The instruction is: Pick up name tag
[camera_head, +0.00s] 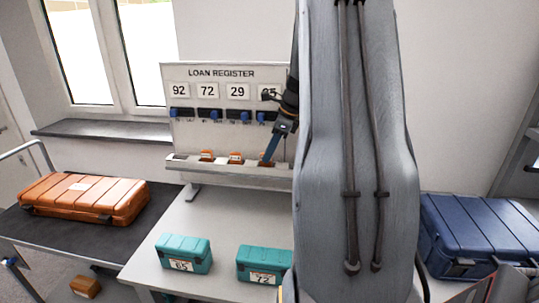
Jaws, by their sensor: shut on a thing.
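The loan register board (222,130) stands upright at the back of the table, with number cards and a row of small blue pieces below them. Its ledge (215,172) holds small orange tags with white labels: one at the left (207,155) and one in the middle (235,157). A third orange name tag (264,155) is at the ledge's right part, partly hidden by my gripper. My gripper (268,158) reaches down to it, with blue fingers tilted, shut on this name tag. The fingertips are small and the exact grip is hard to see.
Two teal cases (183,252) (264,263) with number labels lie on the table front. An orange case (85,198) lies on the dark surface at left. A blue case (480,232) is at right. My arm hides the board's right end. The middle of the table is clear.

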